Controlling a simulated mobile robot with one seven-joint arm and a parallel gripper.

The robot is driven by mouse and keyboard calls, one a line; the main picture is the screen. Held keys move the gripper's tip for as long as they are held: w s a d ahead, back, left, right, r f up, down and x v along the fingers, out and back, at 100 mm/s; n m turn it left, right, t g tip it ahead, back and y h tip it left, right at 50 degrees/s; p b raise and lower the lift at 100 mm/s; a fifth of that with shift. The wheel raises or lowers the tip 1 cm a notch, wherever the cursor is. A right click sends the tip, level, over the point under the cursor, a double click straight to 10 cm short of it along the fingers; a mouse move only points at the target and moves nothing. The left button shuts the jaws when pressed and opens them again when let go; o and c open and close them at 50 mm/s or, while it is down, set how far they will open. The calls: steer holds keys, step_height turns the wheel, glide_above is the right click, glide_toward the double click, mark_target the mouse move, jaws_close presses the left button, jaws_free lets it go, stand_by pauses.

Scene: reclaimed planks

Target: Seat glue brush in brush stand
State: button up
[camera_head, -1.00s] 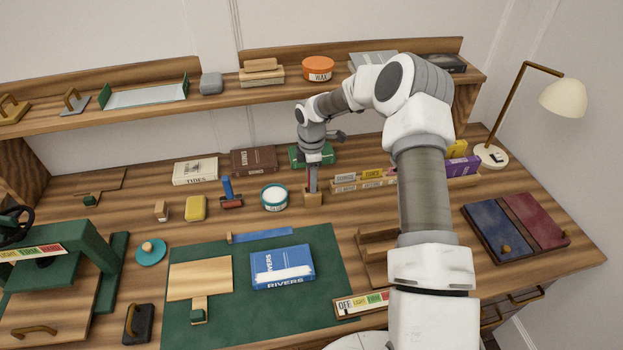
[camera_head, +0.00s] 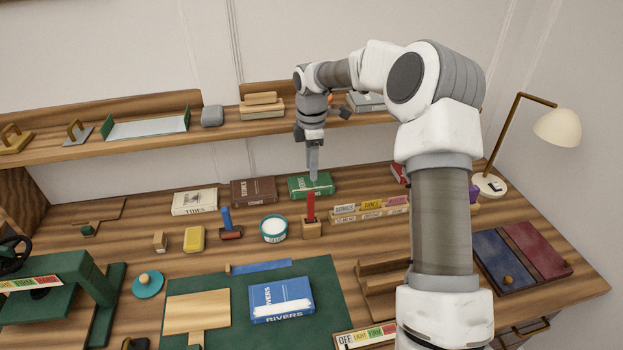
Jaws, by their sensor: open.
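The glue brush, seen as a red upright handle (camera_head: 310,206), stands in the small wooden brush stand (camera_head: 312,230). Its lower end is hidden inside the block, and it looks close to upright. My gripper (camera_head: 314,178) is above and slightly behind the brush in the picture, pointing down, apart from it and empty. The gap between its fingers is too small to make out from this side.
A white glue tub (camera_head: 274,229) stands left of the stand, and a rack of labelled cards (camera_head: 370,208) right of it. A green book (camera_head: 311,186) lies behind. A blue-handled tool (camera_head: 227,220) is further left. A blue book (camera_head: 281,300) lies on the green mat (camera_head: 228,342).

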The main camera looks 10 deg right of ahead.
steer(key=s+r+m+t+h, duration=0.25)
steer(key=s+r+m, duration=0.55)
steer(key=s+r, duration=0.85)
steer(key=s+m+t+y, duration=0.2)
steer(key=s+m, duration=0.8)
steer(key=s, duration=0.9)
steer(key=shift+f+t, duration=0.15)
steer(key=shift+t, duration=0.4)
